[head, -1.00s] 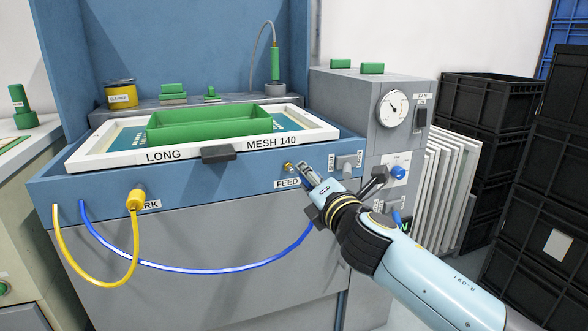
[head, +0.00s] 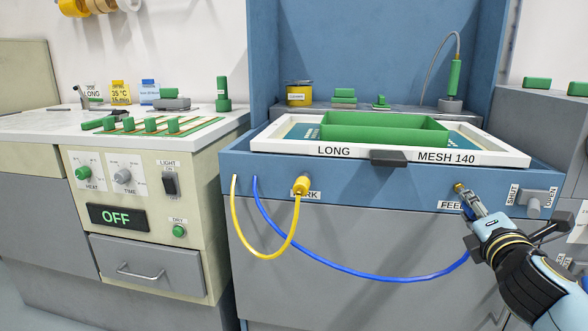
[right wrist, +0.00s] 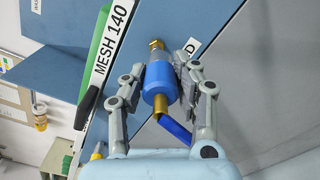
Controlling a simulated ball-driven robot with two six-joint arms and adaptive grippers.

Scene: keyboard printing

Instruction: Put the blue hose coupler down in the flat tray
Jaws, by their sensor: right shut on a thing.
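My right gripper (head: 470,208) is at the front panel, just below the brass FEED port (head: 458,187). It is shut on the blue hose coupler (right wrist: 158,82), which shows between the fingers in the right wrist view. The brass fitting (right wrist: 156,46) lies in line with the coupler's far end; I cannot tell whether they are joined. The blue hose (head: 370,276) runs from a hole at the panel's left to my right gripper. My left gripper is out of view.
A yellow hose (head: 247,244) ends in a yellow coupler (head: 302,186) on the panel. A black handle (head: 402,158) juts from the screen frame (head: 490,155). A grey lever (head: 534,205) is close right of my gripper. The left counter (head: 60,122) holds green parts.

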